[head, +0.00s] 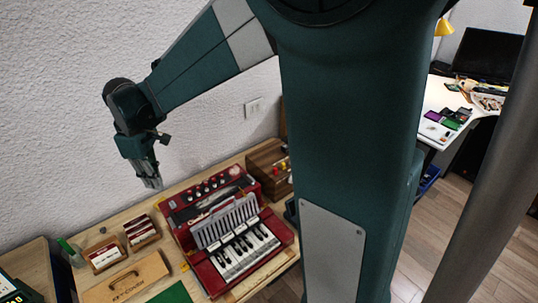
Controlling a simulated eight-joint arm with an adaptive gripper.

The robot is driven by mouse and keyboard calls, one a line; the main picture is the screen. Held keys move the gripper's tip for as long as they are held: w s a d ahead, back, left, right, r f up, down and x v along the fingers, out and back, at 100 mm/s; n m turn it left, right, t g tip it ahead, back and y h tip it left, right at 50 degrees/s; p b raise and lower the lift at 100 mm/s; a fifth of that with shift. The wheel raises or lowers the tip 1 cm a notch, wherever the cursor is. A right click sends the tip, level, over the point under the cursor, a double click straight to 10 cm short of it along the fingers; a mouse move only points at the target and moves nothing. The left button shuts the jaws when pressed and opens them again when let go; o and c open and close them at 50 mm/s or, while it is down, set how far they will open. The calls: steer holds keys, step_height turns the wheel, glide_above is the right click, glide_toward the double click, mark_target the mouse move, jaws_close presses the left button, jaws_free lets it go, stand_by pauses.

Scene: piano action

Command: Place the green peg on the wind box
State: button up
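My gripper (152,183) hangs in the air above the left rear of the table, fingers pointing down. It appears small, and I cannot tell the gap between its fingers or whether it holds anything. I cannot make out a green peg for certain. A brown wooden box (262,160) at the back right of the table has small red and yellow pieces on its front side; I cannot tell whether it is the wind box. My own arm hides part of the view to its right.
A red piano-action case (180,232) with knobs and black and white keys fills the table's middle. Two small card holders (105,256), a wooden case with a handle (124,284), a greenish item (70,252) and a green mat (172,294) lie left. The wall stands close behind.

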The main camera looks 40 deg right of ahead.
steer(key=w+d+m+p, duration=0.3)
steer(key=d+m+p, duration=0.15)
steer(key=d, duration=2.85)
steer(key=s+d+f+m+p, duration=0.15)
steer(key=s+d, duration=0.35)
steer(key=d, duration=0.8)
steer(key=s+d+r+m+p, duration=0.1)
steer(key=s+d+m, duration=0.25)
steer(key=d, duration=0.95)
steer(key=shift+n, duration=0.35)
steer(key=shift+s+f, duration=0.15)
steer(key=shift+f, duration=0.8)
steer(key=shift+s+f, duration=0.2)
steer(key=shift+f, duration=0.7)
steer(key=shift+s+f, duration=0.15)
steer(key=shift+f, duration=0.8)
steer(key=shift+f, duration=0.1)
steer(key=shift+f, duration=3.05)
